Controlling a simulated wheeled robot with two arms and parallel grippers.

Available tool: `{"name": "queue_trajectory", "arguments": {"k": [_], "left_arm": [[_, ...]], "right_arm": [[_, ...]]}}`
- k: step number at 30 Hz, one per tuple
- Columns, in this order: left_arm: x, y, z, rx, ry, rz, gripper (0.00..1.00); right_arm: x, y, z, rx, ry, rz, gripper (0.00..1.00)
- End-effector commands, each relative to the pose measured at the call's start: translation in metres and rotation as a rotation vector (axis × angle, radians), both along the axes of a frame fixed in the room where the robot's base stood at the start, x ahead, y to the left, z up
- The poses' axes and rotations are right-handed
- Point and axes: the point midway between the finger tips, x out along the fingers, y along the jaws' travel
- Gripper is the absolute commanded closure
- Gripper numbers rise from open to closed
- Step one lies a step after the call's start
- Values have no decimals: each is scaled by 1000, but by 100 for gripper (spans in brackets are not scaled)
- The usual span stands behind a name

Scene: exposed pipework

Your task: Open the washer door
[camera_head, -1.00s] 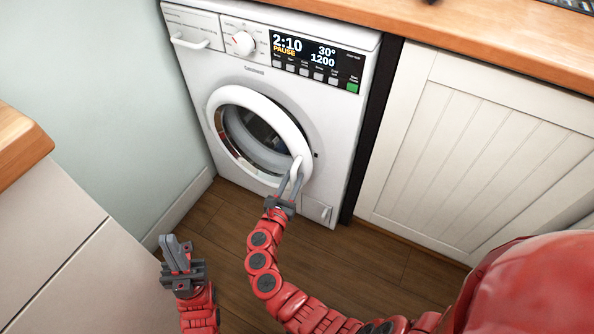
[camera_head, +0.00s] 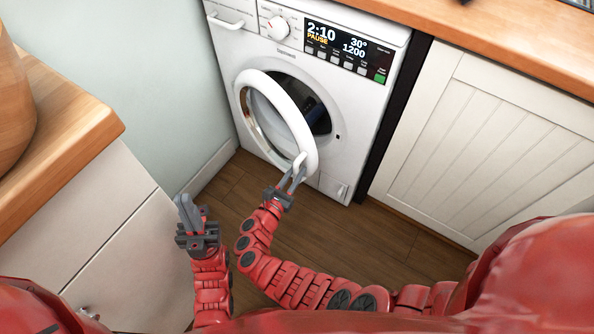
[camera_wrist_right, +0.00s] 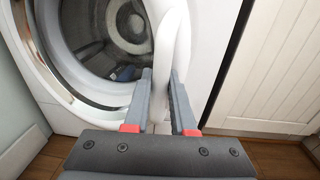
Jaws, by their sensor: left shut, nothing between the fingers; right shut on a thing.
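The white washer (camera_head: 350,100) stands against the wall with its display reading 2:10 and PAUSE. Its round door (camera_head: 306,127) is partly open, swung out from the front, and the dark drum opening (camera_head: 316,117) shows behind it. My right gripper (camera_head: 297,175) is shut on the handle at the door's lower right rim. In the right wrist view, its two fingers (camera_wrist_right: 160,100) sit on either side of the white handle (camera_wrist_right: 170,55), and the drum (camera_wrist_right: 125,25) shows past the door. My left gripper (camera_head: 186,208) is shut and empty, low and left of the door.
A counter with a wooden top (camera_head: 85,125) and white front (camera_head: 90,240) stands at the left, close to my left gripper. A white panelled cabinet (camera_head: 490,140) stands right of the washer. Brown wooden floor (camera_head: 345,225) is clear below the door.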

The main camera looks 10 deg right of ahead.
Motion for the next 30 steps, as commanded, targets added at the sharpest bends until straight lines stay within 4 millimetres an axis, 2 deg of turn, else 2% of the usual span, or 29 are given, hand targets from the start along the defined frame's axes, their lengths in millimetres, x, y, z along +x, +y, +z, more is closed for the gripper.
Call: {"name": "queue_trajectory", "arguments": {"k": [1,5,6,16,20,23,25,30], "left_arm": [[0,0,1,0,0,0,100],[0,0,1,0,0,0,100],[0,0,1,0,0,0,100],[0,0,4,0,0,0,100],[0,0,19,0,0,0,100],[0,0,37,0,0,0,100],[0,0,40,0,-1,0,100],[0,0,53,0,0,0,100]], "right_arm": [[5,3,11,-2,-22,4,73],[4,1,9,-3,-18,1,50],[4,1,9,-4,-18,1,47],[2,-1,11,-5,-14,-2,47],[3,0,30,-6,-14,0,47],[4,1,54,-1,-19,1,47],[-18,3,48,-7,-12,4,47],[-65,7,51,-7,-11,4,47]]}}
